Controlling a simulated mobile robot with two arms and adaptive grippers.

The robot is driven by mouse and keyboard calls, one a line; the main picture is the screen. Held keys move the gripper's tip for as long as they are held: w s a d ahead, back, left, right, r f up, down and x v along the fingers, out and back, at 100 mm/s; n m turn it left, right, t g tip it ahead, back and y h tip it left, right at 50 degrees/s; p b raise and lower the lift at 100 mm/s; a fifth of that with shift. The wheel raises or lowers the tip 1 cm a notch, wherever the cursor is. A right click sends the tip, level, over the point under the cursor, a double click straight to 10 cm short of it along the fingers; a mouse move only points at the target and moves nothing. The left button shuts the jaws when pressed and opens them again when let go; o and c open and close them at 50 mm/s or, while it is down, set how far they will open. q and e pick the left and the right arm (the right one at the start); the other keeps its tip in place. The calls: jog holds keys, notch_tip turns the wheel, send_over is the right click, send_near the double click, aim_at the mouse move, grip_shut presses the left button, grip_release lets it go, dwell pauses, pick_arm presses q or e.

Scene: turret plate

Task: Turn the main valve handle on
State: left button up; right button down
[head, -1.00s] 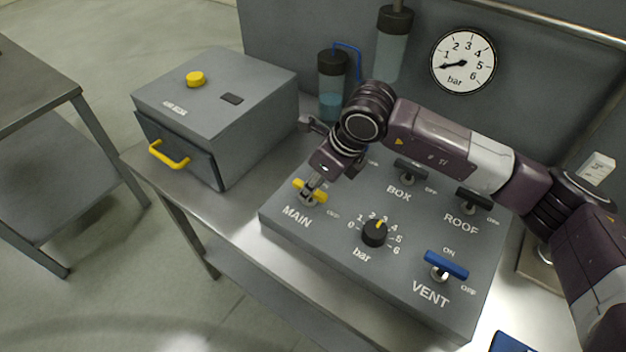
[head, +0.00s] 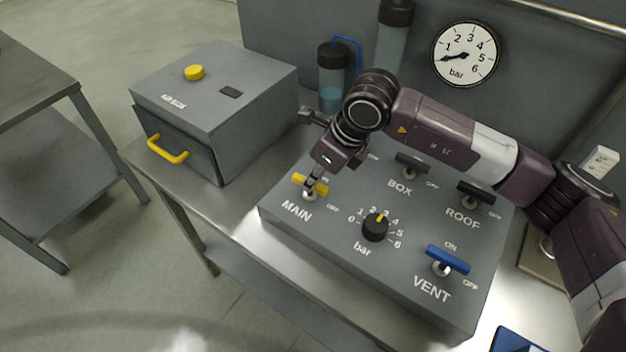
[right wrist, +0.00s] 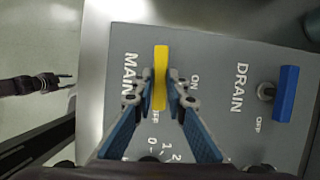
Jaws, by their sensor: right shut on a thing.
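The main valve handle (head: 300,180) is a yellow bar above the MAIN label on the grey panel, and it also shows in the right wrist view (right wrist: 160,62). The bar lies parallel to the MAIN lettering, with one end toward OFF; ON is off its long side. My right gripper (head: 312,184) is over the handle from above. In the right wrist view its fingers (right wrist: 161,97) sit on either side of the bar, shut on it near the OFF end. A dark gripper, seemingly my left one (right wrist: 66,82), shows small at the left edge of that view; its jaws are unclear.
The panel (head: 335,228) also carries a black bar knob (head: 375,229), a blue VENT handle (head: 447,259) and black BOX (head: 411,163) and ROOF (head: 475,193) handles. A blue DRAIN handle (right wrist: 286,94) is nearby. A gauge (head: 466,54) reads about 1 bar. A grey box (head: 215,95) stands left.

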jog(key=n+b, duration=0.2)
jog(key=n+g+b, duration=0.1)
jog(key=n+b, duration=0.1)
jog(key=b, duration=0.1)
jog(key=n+g+b, duration=0.1)
jog(key=b, duration=0.1)
jog(key=shift+w+f+n+y, duration=0.15)
jog(key=shift+w+n+y, duration=0.15)
jog(key=shift+n+y, duration=0.1)
jog(key=n+g+b, duration=0.1)
jog(key=n+b, duration=0.1)
jog(key=shift+w+n, duration=0.1)
jog(key=shift+n, duration=0.2)
jog(key=n, duration=0.1)
jog(key=n+g+b, duration=0.1)
jog(key=n, duration=0.1)
jog(key=shift+w+r+n+g+h, duration=0.1)
jog(key=shift+r+n+g+h, duration=0.15)
jog(key=shift+n+g+h, duration=0.05)
jog(key=shift+a+n+g+b, duration=0.1)
jog(key=shift+n+g+b, duration=0.25)
jog(key=shift+n, duration=0.85)
jog(key=shift+w+n+g+h, duration=0.15)
jog(key=shift+n+g+h, duration=0.4)
jog(key=shift+n, duration=0.85)
jog(key=c, duration=1.9)
grip_release()
jog(key=shift+c, duration=0.2)
